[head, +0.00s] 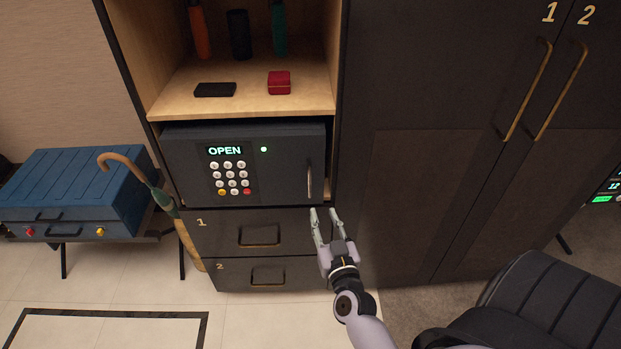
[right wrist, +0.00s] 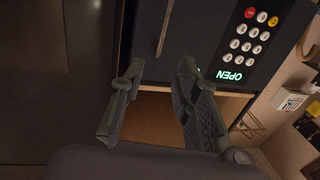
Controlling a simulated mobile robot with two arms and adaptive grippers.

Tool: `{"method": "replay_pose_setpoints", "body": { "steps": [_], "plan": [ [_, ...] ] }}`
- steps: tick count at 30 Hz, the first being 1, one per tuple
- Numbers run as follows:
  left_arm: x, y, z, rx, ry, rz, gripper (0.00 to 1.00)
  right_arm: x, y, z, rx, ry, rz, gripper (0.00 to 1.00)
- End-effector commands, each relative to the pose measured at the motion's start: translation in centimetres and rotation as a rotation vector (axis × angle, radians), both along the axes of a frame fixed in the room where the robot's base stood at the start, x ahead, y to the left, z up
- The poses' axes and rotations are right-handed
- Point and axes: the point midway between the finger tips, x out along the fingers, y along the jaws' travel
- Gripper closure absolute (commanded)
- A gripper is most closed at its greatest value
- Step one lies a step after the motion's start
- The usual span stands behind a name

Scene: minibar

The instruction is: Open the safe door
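The dark grey safe (head: 270,190) sits in the cabinet below the wooden shelf, and its door looks shut. Its display (head: 224,151) reads OPEN in lit letters, with a green light beside it and a keypad (head: 231,179) below. The upright metal handle (head: 309,179) is at the door's right edge. My right gripper (head: 323,214) is open and empty, just below and right of the handle. In the right wrist view, the handle (right wrist: 165,29) lies beyond the spread fingers (right wrist: 157,95), apart from them. My left gripper is not in view.
Drawers 1 (head: 225,236) and 2 (head: 230,276) are shut below the safe. A tall dark wardrobe (head: 415,180) stands to the right. A blue suitcase (head: 75,185) and an umbrella (head: 158,195) are at the left. A black chair (head: 545,310) is at the front right.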

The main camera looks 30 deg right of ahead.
Motion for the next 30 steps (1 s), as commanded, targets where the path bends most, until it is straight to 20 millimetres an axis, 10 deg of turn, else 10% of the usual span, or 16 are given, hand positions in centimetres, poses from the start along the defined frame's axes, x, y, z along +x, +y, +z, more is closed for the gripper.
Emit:
{"method": "replay_pose_setpoints", "body": {
  "steps": [18,30],
  "plan": [
    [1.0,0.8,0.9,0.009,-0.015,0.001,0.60,12.0,-4.3,0.0,-0.001,0.000,0.003,0.71],
    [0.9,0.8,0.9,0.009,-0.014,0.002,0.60,13.5,-4.9,0.0,-0.001,0.001,0.002,0.71]
  ]
}}
